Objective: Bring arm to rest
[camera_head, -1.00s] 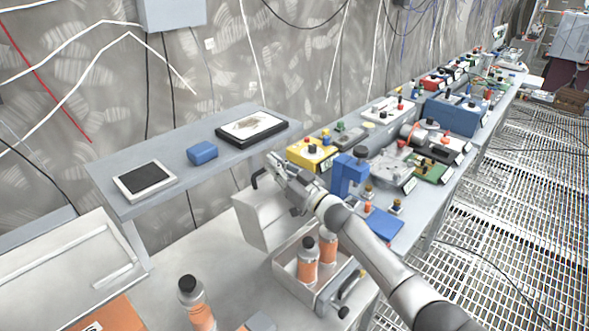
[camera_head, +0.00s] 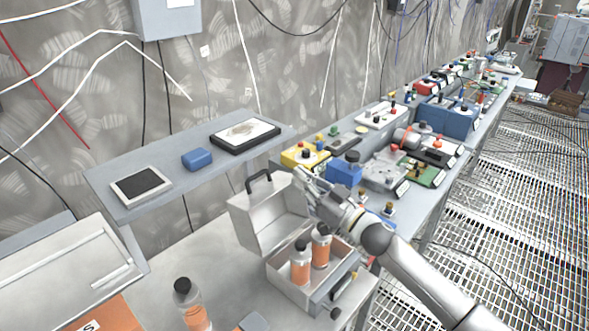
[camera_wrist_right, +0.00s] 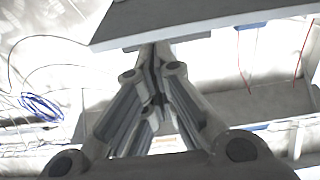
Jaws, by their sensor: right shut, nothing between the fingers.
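My right arm (camera_head: 425,278) reaches in from the lower right in the head view. My right gripper (camera_head: 302,178) is above the toolbox, beside its raised lid, below the end of the grey shelf. It is shut and empty. In the right wrist view its fingers (camera_wrist_right: 155,62) meet at the tips, and a grey slab edge (camera_wrist_right: 190,20) shows just beyond them. My left gripper is not in view.
The open metal toolbox (camera_head: 296,289) holds two orange bottles (camera_head: 301,265). Another bottle (camera_head: 195,310) stands to its left. The grey shelf (camera_head: 112,205) carries two tablets and a blue box (camera_head: 197,159). Devices crowd the bench at right.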

